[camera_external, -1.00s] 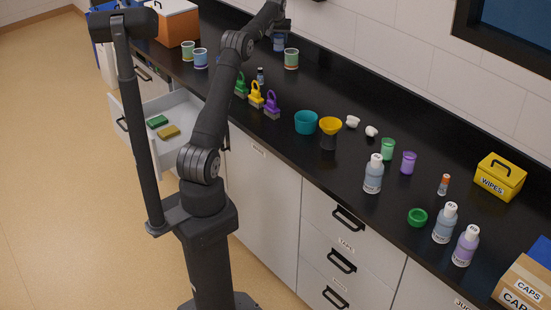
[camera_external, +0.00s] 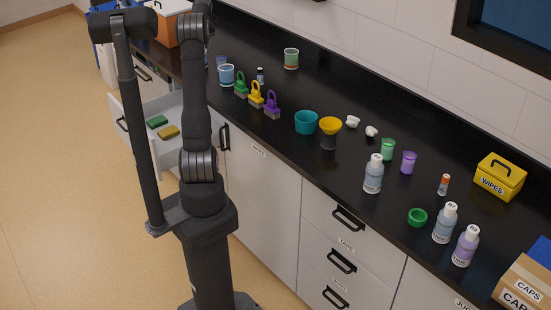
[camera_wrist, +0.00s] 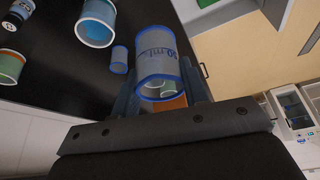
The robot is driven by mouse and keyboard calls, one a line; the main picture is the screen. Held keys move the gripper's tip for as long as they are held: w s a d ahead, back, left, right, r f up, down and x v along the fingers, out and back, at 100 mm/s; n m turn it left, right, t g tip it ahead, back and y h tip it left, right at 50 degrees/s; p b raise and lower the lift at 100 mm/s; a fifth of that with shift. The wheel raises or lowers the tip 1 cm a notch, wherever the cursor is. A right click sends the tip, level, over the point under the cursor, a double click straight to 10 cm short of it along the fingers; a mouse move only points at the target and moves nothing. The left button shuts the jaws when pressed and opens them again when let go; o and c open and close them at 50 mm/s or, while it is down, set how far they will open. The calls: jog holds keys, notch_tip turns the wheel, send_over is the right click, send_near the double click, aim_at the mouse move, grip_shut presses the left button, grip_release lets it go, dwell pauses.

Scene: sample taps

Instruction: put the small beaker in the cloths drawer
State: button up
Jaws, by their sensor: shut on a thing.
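A clear beaker with blue rims and blue "50 ml" marking (camera_wrist: 163,62) is between the fingers of my gripper (camera_wrist: 160,88) in the wrist view. My gripper is shut on it. In the external view my arm hides the gripper. An open white drawer (camera_external: 168,103) holds a green sponge (camera_external: 157,121) and a yellow sponge (camera_external: 168,132); no label on it can be read. The drawer also shows at the top right of the wrist view (camera_wrist: 218,14), apart from the held beaker.
A light blue beaker (camera_external: 226,75), a green jar (camera_external: 291,58) and several coloured padlock-like pieces (camera_external: 256,95) stand on the black counter. A partly hidden blue item (camera_external: 221,61) is behind the light blue beaker. An orange box (camera_external: 170,28) stands at the far end. Bottles stand at right.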

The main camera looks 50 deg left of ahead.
jog(key=s+d+f+n+g, duration=0.1)
jog(key=s, duration=0.6)
jog(key=s+d+f+n, duration=0.1)
jog(key=s+n, duration=0.1)
jog(key=s, duration=0.6)
send_over(160, 147)
notch_tip(160, 147, down, 34)
jog(key=shift+f, duration=2.15)
jog(key=shift+f, duration=0.1)
jog(key=o, duration=0.9)
jog(key=shift+o, duration=0.2)
jog(key=v, duration=1.2)
jog(key=shift+d, duration=0.2)
